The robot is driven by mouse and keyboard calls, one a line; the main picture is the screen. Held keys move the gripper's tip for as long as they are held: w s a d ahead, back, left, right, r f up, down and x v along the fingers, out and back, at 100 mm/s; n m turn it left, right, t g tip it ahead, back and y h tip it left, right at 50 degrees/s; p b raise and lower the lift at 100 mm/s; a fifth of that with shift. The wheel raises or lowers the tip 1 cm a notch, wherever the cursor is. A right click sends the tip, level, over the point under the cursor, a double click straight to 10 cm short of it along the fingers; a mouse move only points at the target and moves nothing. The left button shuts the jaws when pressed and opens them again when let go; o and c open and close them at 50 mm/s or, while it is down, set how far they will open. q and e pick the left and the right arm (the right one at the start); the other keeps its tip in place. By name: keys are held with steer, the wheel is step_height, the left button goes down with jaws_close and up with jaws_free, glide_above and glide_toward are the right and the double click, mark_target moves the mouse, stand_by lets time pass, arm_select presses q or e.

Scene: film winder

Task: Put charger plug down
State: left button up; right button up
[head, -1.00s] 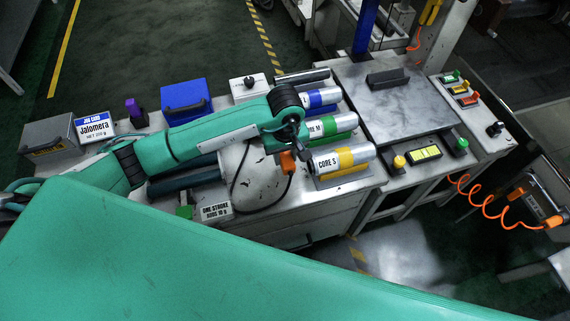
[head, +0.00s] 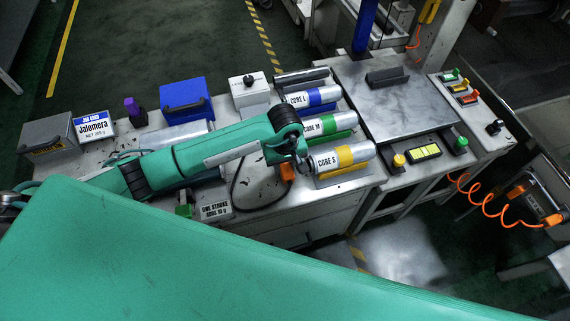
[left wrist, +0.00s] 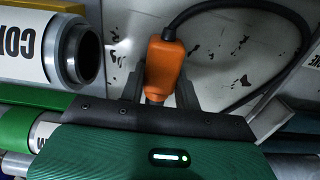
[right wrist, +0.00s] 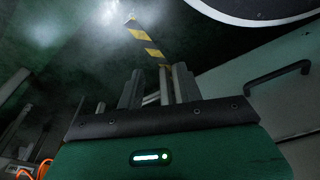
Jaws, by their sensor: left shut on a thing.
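The orange charger plug (left wrist: 165,62) sits between the fingers of my left gripper (left wrist: 159,84), which is shut on it. Its black cable (left wrist: 245,6) leaves the plug and loops to the right in the left wrist view. In the head view the plug (head: 287,172) shows just below my left wrist, over the scuffed white bench top (head: 262,190) and left of the CORE S roll. I cannot tell whether the plug touches the bench. My right gripper (right wrist: 155,88) shows only in its wrist view, fingers apart and empty, away from the plug.
The CORE S roll (head: 343,157), CORE M roll (head: 328,125) and CORE L roll (head: 312,97) lie right of my left gripper. A small ONE STROKE sign (head: 215,211) stands at the bench's front edge. A blue box (head: 186,98) stands at the back.

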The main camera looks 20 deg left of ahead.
mark_target(285, 164)
arm_select(q)
steer(key=o, duration=1.1)
steer(key=shift+c, duration=0.2)
steer(key=shift+r, duration=0.2)
arm_select(e)
steer(key=shift+s+r, duration=0.25)
steer(key=shift+s, duration=0.05)
arm_select(q)
step_height(285, 164, up, 3)
steer(key=shift+w+r, duration=0.1)
step_height(285, 164, up, 9)
arm_select(e)
steer(key=shift+w+r, duration=0.1)
steer(key=shift+r, duration=0.3)
steer(key=shift+w+a, duration=0.1)
steer(key=shift+w, duration=0.15)
